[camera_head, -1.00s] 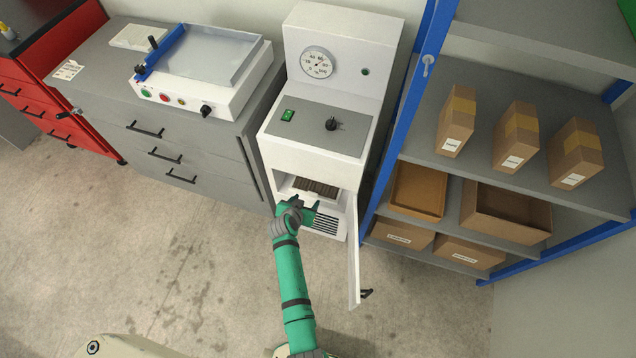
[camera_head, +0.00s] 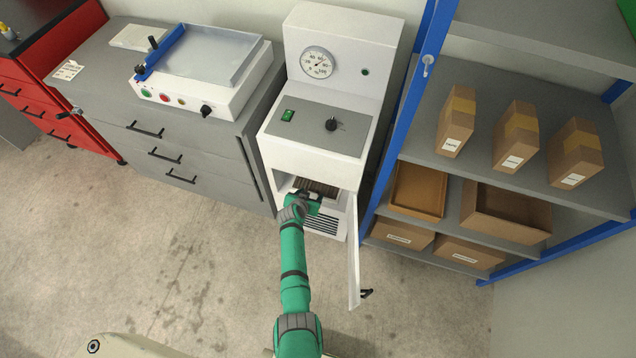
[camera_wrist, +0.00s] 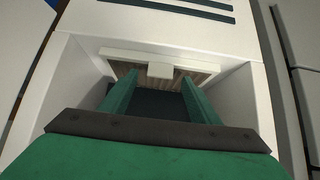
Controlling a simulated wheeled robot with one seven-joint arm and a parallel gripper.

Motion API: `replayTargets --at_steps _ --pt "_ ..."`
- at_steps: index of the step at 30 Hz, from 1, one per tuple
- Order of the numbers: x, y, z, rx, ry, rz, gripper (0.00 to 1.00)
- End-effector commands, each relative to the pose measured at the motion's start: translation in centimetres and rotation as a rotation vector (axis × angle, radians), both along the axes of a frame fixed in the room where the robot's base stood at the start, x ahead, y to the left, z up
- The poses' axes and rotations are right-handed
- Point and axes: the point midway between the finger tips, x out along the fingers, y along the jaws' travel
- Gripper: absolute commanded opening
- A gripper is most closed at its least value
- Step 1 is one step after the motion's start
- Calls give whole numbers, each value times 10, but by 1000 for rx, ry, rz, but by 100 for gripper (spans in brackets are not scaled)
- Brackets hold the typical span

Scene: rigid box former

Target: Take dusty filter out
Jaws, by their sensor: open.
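The dusty filter (camera_head: 317,187) shows brownish and pleated inside the open lower compartment of the white machine (camera_head: 318,130). In the wrist view the filter (camera_wrist: 200,76) has a pale frame bar with a small light tab (camera_wrist: 160,71) in the middle. My gripper (camera_head: 309,196) is at the compartment opening, in front of the filter. In the wrist view my gripper (camera_wrist: 158,92) is open, its two green fingers reaching toward the filter on either side of the tab. Whether the fingertips touch the filter frame is unclear.
The compartment door (camera_head: 354,250) stands open on the right, toward the shelf rack (camera_head: 480,185) with cardboard boxes. A grey drawer cabinet (camera_head: 190,150) stands on the left. The floor (camera_head: 180,260) in front is clear.

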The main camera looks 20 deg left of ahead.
Motion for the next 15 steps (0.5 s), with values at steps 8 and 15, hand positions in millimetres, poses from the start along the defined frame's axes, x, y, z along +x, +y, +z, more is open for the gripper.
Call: replayTargets --at_steps 8,15 --pt "12 -1 -12 1 0 -1 56" --pt "12 -1 -12 1 0 -1 56"
